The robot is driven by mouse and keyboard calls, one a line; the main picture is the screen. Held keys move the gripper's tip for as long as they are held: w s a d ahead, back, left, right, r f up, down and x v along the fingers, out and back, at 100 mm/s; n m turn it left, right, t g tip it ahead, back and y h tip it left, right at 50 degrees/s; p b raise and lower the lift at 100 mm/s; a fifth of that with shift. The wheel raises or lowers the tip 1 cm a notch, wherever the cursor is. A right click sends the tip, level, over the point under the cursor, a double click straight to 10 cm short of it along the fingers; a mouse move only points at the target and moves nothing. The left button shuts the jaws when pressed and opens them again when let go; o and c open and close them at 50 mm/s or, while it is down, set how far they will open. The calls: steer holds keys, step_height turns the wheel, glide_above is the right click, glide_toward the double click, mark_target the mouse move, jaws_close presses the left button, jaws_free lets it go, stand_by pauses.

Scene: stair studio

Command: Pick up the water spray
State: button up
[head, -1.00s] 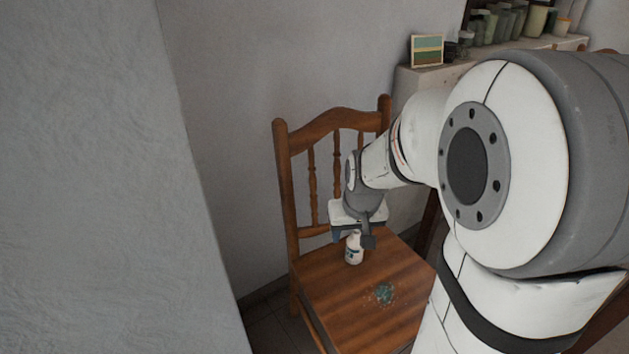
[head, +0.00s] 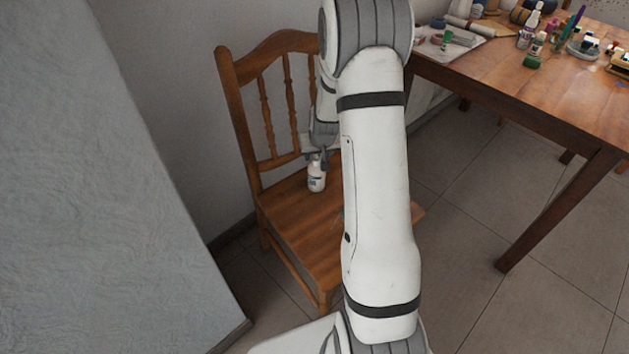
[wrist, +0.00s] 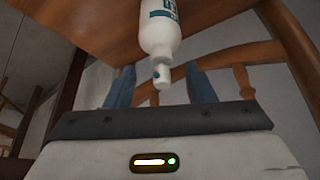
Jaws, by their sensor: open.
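The water spray, a small white bottle with a blue-green label (head: 316,180), stands upright on the seat of a wooden chair (head: 290,215). In the wrist view, the spray (wrist: 160,38) hangs into the picture from the top, its white nozzle pointing down. My gripper (head: 318,158) is at the top of the bottle in the head view, partly hidden by my arm. In the wrist view, the open blue fingers of my gripper (wrist: 160,88) lie on either side of the nozzle. I see a gap on both sides and no grip on it.
The chair's back with its spindles (head: 265,110) rises close behind the gripper. A grey wall (head: 130,180) is at the left. A wooden table (head: 560,90) with paints and bottles (head: 535,50) stands at the right. Tiled floor between is clear.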

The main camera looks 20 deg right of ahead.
mark_target(317, 173)
steer(key=x, duration=0.3)
steer(key=shift+a, duration=0.1)
steer(key=shift+c, duration=0.3)
jaws_close()
